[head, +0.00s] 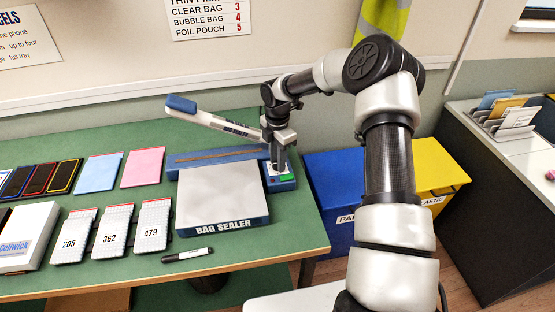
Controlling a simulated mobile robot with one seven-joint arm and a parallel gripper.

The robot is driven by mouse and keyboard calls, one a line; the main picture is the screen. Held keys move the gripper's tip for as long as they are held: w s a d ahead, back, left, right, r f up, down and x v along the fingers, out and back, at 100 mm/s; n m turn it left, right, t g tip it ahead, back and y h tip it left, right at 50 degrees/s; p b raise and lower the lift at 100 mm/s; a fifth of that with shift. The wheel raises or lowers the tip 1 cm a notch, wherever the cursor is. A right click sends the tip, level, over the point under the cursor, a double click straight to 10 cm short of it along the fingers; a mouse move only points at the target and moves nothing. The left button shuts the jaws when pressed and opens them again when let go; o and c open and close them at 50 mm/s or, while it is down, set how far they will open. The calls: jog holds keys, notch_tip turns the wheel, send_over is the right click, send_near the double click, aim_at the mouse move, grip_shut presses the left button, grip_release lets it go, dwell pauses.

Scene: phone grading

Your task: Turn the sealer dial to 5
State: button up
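The bag sealer (230,221) stands on the green table, with a grey top plate, a blue body and a front label reading "BAG SEALER". Its long sealing arm (213,122) is raised, with a blue handle at the upper left. The sealer's blue control box (284,183) is at its right end, with a small pale panel and a green patch. My gripper (276,165) points down directly over this box, its fingertips at or just above the panel. The dial cannot be made out behind the fingers, nor can its setting. Whether the fingers are apart or closed on it is too small to tell.
A wall sign (208,20) lists clear bag 3, bubble bag 4, foil pouch 5. Numbered pouches (111,235), a black marker (187,255), and blue (98,173) and pink (143,167) sheets lie to the left. Blue (333,180) and yellow (436,165) bins stand to the right.

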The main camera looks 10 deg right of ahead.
dwell(0.3)
jog(key=m+b, duration=0.1)
jog(key=m, duration=0.1)
jog(key=shift+m, duration=0.4)
jog(key=m+b, duration=0.2)
jog(key=m, duration=0.2)
jog(key=shift+m, duration=0.3)
jog(key=m+b, duration=0.1)
jog(key=m, duration=0.2)
jog(key=shift+m, duration=0.3)
jog(key=m+b, duration=0.1)
jog(key=m, duration=0.2)
jog(key=shift+m, duration=0.4)
jog(key=m+b, duration=0.1)
jog(key=m, duration=1.1)
jog(key=shift+m+b, duration=0.35)
jog(key=shift+m, duration=0.05)
